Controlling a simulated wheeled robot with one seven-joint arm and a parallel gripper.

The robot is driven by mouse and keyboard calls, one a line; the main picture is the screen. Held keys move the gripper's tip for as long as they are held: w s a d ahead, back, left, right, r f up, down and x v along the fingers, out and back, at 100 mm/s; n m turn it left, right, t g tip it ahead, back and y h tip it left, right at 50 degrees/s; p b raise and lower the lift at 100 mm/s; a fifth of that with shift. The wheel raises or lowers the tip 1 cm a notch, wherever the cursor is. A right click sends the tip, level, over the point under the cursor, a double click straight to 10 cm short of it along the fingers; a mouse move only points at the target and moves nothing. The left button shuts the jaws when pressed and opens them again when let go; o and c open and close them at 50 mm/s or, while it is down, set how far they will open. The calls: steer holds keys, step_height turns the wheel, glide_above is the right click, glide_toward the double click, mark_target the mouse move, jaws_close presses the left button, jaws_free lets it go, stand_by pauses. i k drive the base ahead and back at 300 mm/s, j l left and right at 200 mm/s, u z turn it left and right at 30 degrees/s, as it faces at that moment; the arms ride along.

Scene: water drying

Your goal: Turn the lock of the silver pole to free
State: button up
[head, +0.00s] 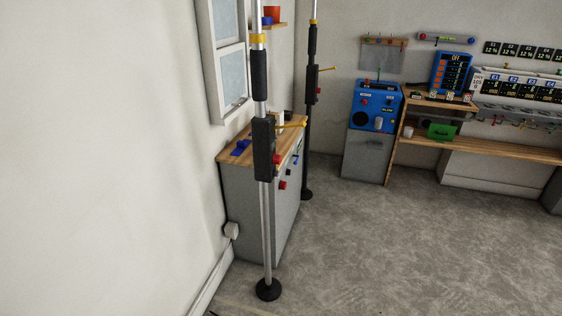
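A silver pole (267,225) stands upright in front of the cabinet, left of the middle in the head view, on a round black foot (268,289). Higher up are a black grip (259,75) and a yellow collar (258,39). I cannot tell whether either lock is locked or free. My gripper does not show.
A grey cabinet with a wooden top (233,156) stands behind the near pole, against the left wall. A blue machine (375,107) and a wooden desk (480,148) line the back wall. The concrete floor (400,250) on the right is clear.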

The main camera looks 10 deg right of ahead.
mark_target(276, 159)
steer(key=i+l, duration=0.4)
steer(key=i+l+z, duration=0.1)
steer(key=i+l, duration=0.3)
steer(key=i, duration=0.15)
steer(key=i+l+z, duration=0.1)
steer(key=i+l, duration=0.6)
steer(key=i, duration=0.25)
